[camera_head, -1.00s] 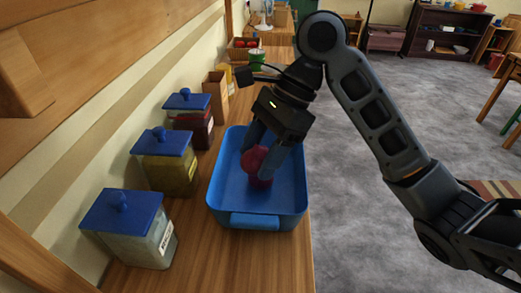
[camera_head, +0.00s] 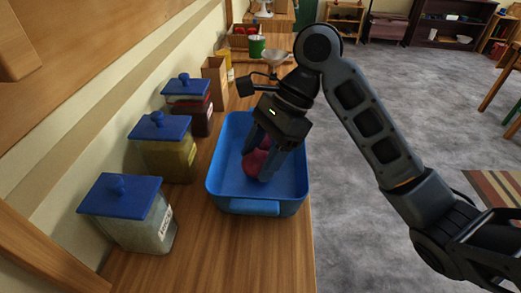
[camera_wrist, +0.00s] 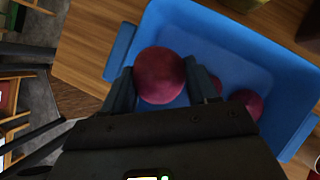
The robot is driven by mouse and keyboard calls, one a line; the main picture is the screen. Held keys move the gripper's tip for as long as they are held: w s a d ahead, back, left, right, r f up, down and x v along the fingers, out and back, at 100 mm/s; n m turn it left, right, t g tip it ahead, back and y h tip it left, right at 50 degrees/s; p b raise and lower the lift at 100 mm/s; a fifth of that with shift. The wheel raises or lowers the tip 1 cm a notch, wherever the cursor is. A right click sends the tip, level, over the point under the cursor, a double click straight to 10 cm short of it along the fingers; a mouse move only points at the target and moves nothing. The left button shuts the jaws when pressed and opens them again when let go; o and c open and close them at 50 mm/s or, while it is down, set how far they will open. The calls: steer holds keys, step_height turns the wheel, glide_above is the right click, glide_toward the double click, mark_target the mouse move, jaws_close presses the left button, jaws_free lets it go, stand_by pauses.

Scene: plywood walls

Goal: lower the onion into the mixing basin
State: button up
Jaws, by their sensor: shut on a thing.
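The onion (camera_head: 255,164) is a round, dark red ball. My gripper (camera_head: 264,160) is shut on it, and the wrist view shows it between the two fingers (camera_wrist: 159,76). The mixing basin (camera_head: 230,195) is a blue rectangular tub with a front handle. The held onion is over the basin's inside, near the handle end. I cannot tell whether it touches the floor. In the wrist view, other dark red balls (camera_wrist: 246,102) lie in the basin, partly hidden by a finger and my gripper body.
The basin stands on a narrow wooden counter (camera_head: 196,235). Lidded jars with blue tops, such as the nearest one (camera_head: 135,215), line the wall at left. A cardboard box (camera_head: 215,80) and a green can (camera_head: 257,46) stand farther back. Grey floor lies to the right.

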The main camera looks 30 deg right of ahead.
steer(key=shift+f, duration=1.25)
steer(key=shift+f+b, duration=1.15)
steer(key=shift+f, duration=1.6)
stand_by(1.4)
stand_by(0.3)
steer(key=o, duration=1.2)
steer(key=shift+p+v, duration=1)
steer(key=shift+v, duration=2.9)
